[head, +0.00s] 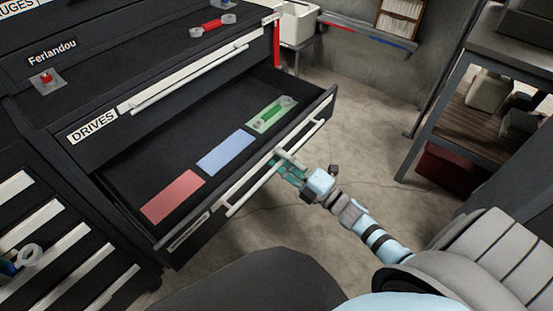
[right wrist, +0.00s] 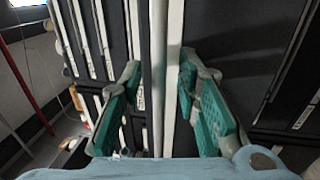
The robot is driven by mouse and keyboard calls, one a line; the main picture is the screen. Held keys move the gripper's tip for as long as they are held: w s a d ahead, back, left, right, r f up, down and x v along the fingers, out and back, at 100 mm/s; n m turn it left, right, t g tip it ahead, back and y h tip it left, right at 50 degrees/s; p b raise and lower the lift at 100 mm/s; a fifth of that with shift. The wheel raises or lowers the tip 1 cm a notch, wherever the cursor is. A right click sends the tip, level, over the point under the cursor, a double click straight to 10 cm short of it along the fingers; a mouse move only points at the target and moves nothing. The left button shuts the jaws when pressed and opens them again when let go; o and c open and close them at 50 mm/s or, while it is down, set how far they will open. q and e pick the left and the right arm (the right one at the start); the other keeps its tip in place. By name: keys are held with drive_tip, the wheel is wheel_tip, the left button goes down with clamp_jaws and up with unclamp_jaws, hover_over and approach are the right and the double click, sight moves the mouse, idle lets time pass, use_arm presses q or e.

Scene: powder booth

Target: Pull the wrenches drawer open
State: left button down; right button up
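A dark drawer (head: 150,190) of the tool chest stands pulled out in the head view. Its front label (head: 188,232) is too slanted to read, so I cannot confirm it is the wrenches drawer. A long pale bar handle (head: 250,190) runs along its front. My right gripper (head: 283,162) is at this handle, right of its middle. In the right wrist view, its teal fingers (right wrist: 158,82) are spread on either side of the upright-looking bar, with gaps visible. My left gripper is not in view.
Inside the drawer lie a red mat (head: 173,196), a blue mat (head: 226,152) and a green mat (head: 272,114) with a metal tool on it. The DRIVES drawer (head: 92,126) above is shut. A shelf rack (head: 440,120) stands at right. Concrete floor (head: 350,130) lies between.

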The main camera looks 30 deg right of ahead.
drive_tip(key=v, duration=1.2)
